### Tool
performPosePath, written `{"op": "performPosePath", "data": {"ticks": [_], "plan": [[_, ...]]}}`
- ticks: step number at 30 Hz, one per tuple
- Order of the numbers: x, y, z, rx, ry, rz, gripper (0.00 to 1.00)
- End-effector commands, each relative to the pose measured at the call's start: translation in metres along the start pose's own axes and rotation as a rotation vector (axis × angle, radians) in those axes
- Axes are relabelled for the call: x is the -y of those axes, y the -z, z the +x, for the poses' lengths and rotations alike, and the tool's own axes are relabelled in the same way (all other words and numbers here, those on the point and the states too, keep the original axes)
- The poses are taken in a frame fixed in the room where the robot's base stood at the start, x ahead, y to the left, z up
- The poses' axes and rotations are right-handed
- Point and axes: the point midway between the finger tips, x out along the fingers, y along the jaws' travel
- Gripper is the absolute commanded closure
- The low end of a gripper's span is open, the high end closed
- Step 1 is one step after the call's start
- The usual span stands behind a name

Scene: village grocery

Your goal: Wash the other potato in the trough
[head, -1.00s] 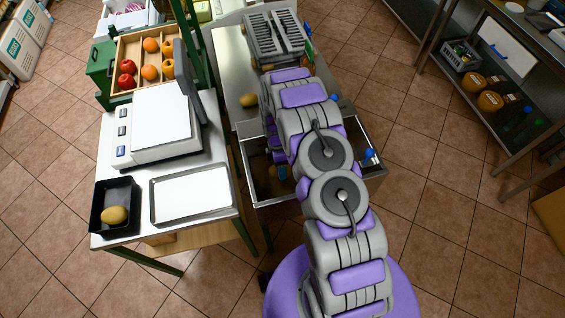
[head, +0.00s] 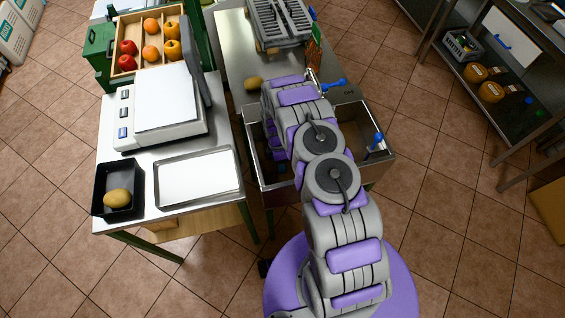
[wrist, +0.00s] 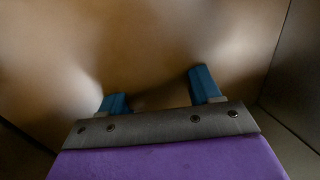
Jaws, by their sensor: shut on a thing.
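The steel trough (head: 379,159) is in the middle of the head view, with my arm reaching down into it. My gripper (wrist: 157,94) is low inside the trough, its blue fingertips a little apart and shut on a dark brown thing, which looks like a potato. That thing is mostly hidden behind the gripper's edge in the wrist view. One potato (head: 253,83) lies on the steel top behind the trough. Another potato (head: 118,198) lies in the black tray (head: 98,208) on the left table.
A blue-handled tap (head: 333,85) stands at the trough's back edge, and another blue-topped part (head: 377,139) is at its right. A grey rack (head: 278,25) stands behind.

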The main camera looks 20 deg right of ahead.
Motion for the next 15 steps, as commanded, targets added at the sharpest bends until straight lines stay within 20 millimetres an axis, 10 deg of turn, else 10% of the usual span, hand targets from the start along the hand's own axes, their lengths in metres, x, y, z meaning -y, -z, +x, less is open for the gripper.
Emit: {"op": "performPosePath", "data": {"ticks": [15], "plan": [[-0.0005,-0.0069,-0.0001,-0.005,0.0,0.002,0.74]]}}
